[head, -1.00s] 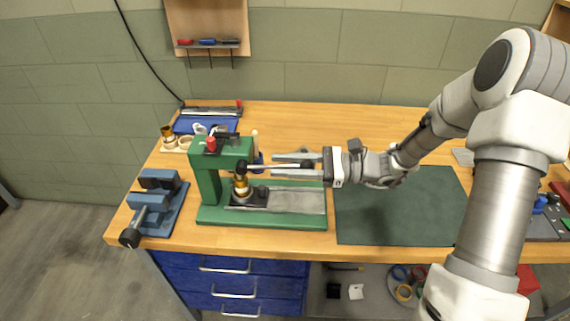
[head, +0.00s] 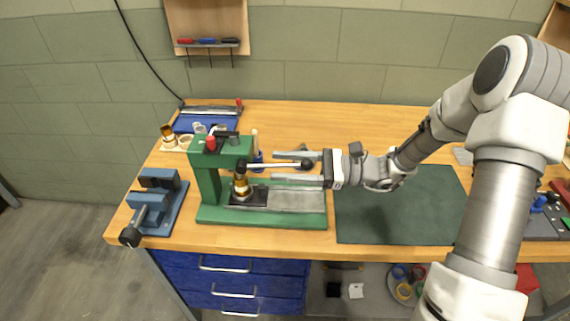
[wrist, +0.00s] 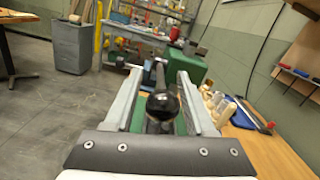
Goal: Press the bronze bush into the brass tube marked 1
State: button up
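A green press (head: 207,185) stands at the left of the bench. A brass-coloured part (head: 241,190) stands upright on the press's dark plate, under the ram. I cannot make out a mark on it, nor a separate bush. The press lever (head: 275,166) points right, nearly level, and ends in a black ball knob (head: 307,164). My gripper (head: 276,167) is at the lever, its fingers apart on either side of it. In the wrist view the knob (wrist: 162,107) sits between the open fingers, near the palm, with a gap on both sides.
A blue vise (head: 157,205) stands at the front left. A pale holder (head: 185,143) with rings and another brass-coloured tube (head: 168,132) is behind it, near a blue tray (head: 222,125). A dark green mat (head: 400,220) lies clear to the right of the press.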

dwell(0.3)
jog(key=d, duration=1.7)
jog(key=shift+s+d+f, duration=0.15)
jog(key=shift+d+f, duration=0.05)
jog(key=shift+f, duration=0.15)
